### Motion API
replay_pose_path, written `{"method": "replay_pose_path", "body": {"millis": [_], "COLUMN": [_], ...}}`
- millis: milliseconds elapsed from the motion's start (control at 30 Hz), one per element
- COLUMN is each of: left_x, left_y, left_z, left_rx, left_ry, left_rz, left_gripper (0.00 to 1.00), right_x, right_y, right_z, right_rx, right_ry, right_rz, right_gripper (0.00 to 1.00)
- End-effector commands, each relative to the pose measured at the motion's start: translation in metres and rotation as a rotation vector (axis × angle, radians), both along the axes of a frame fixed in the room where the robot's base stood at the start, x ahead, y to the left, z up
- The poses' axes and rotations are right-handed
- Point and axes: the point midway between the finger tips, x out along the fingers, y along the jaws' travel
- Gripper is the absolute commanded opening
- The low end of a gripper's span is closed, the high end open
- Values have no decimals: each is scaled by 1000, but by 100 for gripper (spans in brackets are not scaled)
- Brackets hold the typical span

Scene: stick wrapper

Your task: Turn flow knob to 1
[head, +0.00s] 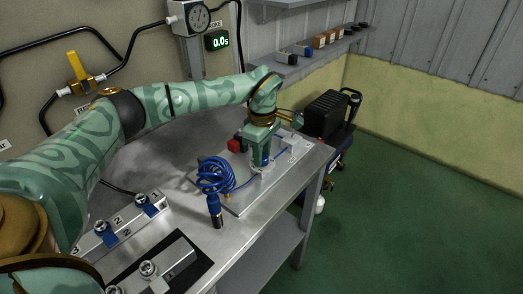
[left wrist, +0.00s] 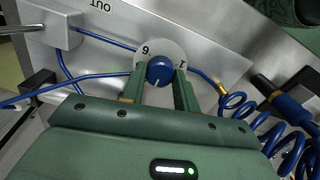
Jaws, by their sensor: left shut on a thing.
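The flow knob (left wrist: 160,69) is a round blue knob with a white mark, on a pale dial plate (left wrist: 150,49) numbered 6 at the left and 1 at the right in the left wrist view. The white mark points toward the bottom of that view, not at the 1. My left gripper (head: 262,154) reaches down over the metal plate on the bench. Its two green fingers sit on either side of the knob, shut on it. The knob is hidden behind the gripper in the head view. My right gripper is not in view.
A coiled blue hose (head: 215,176) with a blue-and-black tool (head: 215,210) lies beside the left gripper. A red block (head: 234,145) stands just behind. A green display (head: 217,41) reads 0.0s below a gauge (head: 196,17). Numbered fittings (head: 107,232) occupy the bench front.

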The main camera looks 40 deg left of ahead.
Motion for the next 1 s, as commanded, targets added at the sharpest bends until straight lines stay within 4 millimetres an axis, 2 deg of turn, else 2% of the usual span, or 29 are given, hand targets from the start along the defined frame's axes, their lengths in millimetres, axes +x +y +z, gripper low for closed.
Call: {"method": "replay_pose_path", "body": {"millis": [200, 500, 1000], "left_x": [-1, 0, 0], "left_y": [-1, 0, -1], "left_z": [7, 7, 5], "left_rx": [-1, -1, -2], "left_ry": [-2, -3, -2], "left_rz": [146, 426, 902], "left_gripper": [8, 8, 8], "right_x": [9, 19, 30], "right_y": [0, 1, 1], "right_z": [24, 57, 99], "right_rx": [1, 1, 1], "right_ry": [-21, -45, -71], "right_rz": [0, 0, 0], "right_gripper": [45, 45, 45]}}
